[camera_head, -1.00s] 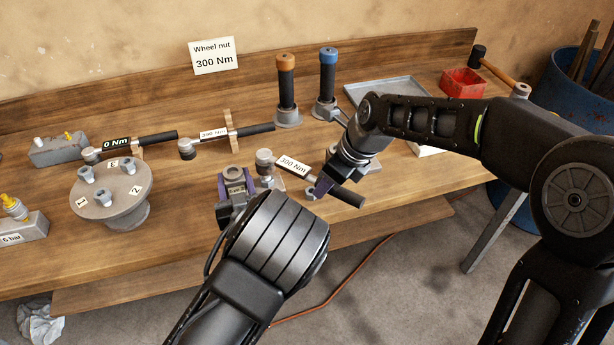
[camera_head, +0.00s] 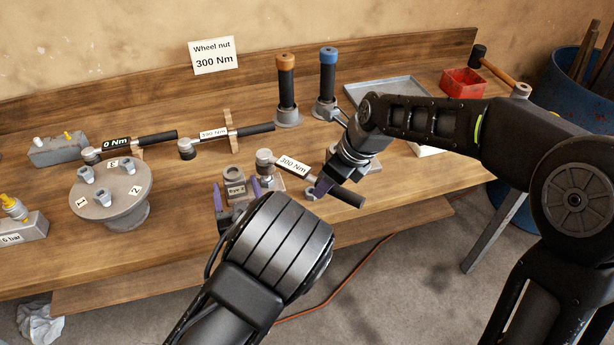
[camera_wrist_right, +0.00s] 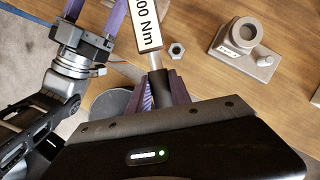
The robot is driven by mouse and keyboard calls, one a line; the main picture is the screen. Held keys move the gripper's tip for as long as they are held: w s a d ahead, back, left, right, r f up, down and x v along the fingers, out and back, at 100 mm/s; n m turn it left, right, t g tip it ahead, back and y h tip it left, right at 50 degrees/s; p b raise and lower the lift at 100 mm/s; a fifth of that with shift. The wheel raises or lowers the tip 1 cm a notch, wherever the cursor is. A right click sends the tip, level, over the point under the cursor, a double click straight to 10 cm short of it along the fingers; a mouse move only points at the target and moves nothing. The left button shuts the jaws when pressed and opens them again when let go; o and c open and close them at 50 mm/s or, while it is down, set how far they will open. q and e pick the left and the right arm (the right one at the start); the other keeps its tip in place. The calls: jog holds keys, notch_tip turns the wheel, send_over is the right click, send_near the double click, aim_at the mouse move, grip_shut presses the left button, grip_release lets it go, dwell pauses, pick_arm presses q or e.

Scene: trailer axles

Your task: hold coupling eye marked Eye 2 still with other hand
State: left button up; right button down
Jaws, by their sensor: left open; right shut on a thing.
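The coupling eye marked Eye 2 (camera_head: 235,176) stands upright on the bench, its ring and label facing up and forward. My left gripper (camera_head: 237,193) is open, with one purple finger on each side of Eye 2; the fingers look apart from it. My right gripper (camera_head: 322,186) is shut on the handle of the torque wrench marked 300 Nm (camera_head: 292,165), also seen in the right wrist view (camera_wrist_right: 146,28). The wrench's head (camera_head: 264,158) is just right of Eye 2, over its base; the exact seating is unclear.
Another coupling eye (camera_wrist_right: 240,38) and a loose nut (camera_wrist_right: 177,50) lie near the right gripper. A round stand with numbered nuts (camera_head: 110,195) and two more torque wrenches (camera_head: 215,134) are to the left. Two upright handled tools (camera_head: 286,90) stand behind. A sign (camera_head: 213,56) reads Wheel nut 300 Nm.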

pick_arm(q)
jog(key=v, duration=0.9)
jog(key=shift+s, duration=0.1)
pick_arm(e)
jog(key=shift+r, duration=0.1)
pick_arm(q)
jog(key=shift+f, duration=0.15)
